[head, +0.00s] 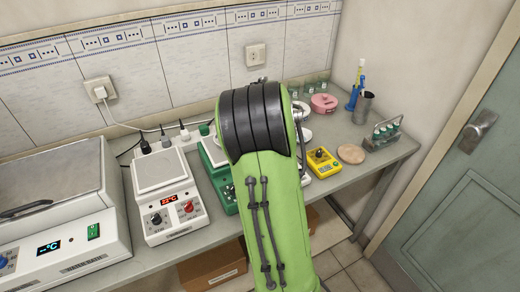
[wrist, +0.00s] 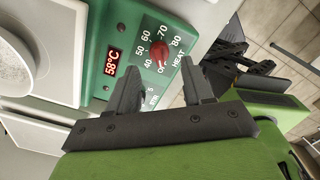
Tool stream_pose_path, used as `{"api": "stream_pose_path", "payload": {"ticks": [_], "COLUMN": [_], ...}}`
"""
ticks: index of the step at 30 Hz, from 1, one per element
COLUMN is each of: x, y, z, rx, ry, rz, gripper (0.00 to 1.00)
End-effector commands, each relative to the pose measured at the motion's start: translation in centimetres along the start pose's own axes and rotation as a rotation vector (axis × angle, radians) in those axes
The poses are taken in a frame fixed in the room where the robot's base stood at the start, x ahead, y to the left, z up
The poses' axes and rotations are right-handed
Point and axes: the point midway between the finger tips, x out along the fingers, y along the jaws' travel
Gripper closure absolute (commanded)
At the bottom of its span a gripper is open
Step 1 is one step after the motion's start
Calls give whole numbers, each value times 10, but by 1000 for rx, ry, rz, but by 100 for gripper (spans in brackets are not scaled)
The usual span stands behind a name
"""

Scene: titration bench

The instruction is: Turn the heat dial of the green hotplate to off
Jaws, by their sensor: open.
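The green hotplate (wrist: 120,22) shows in the wrist view with a red 58°C display (wrist: 111,62). Its red heat dial (wrist: 160,52) sits beside printed marks from 40 to 80; the OFF mark is partly visible below the knob, and I cannot tell exactly where the knob points. In the head view the green hotplate (head: 222,178) is mostly hidden behind my arm. My gripper (wrist: 160,76) is open and empty, its two fingers either side of the dial in the picture. I see no contact with the dial. The gripper is hidden in the head view.
A white hotplate (head: 165,190) reading 22°C stands left of the green one, and a water bath (head: 65,200) is further left. To the right are a small yellow device (head: 322,163), a round wooden disc (head: 351,153) and a vial rack (head: 384,137). The bench's front edge is close.

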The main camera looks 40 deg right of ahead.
Motion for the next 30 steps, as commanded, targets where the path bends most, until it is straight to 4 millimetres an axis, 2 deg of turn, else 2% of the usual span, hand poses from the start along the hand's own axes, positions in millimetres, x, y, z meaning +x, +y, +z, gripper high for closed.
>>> {"api": "stream_pose_path", "payload": {"ticks": [1,3,9,12,17,30], "x": [-19,-41,-96,-117,-132,-132], "y": [1,1,0,0,0,0], "z": [1,1,1,1,0,0], "rx": [-1,-1,0,-1,-1,-1], "ry": [-6,-6,-5,-4,-2,-1], "rz": [5,5,5,4,2,1], "gripper": [49,49,49,49,49,49]}}
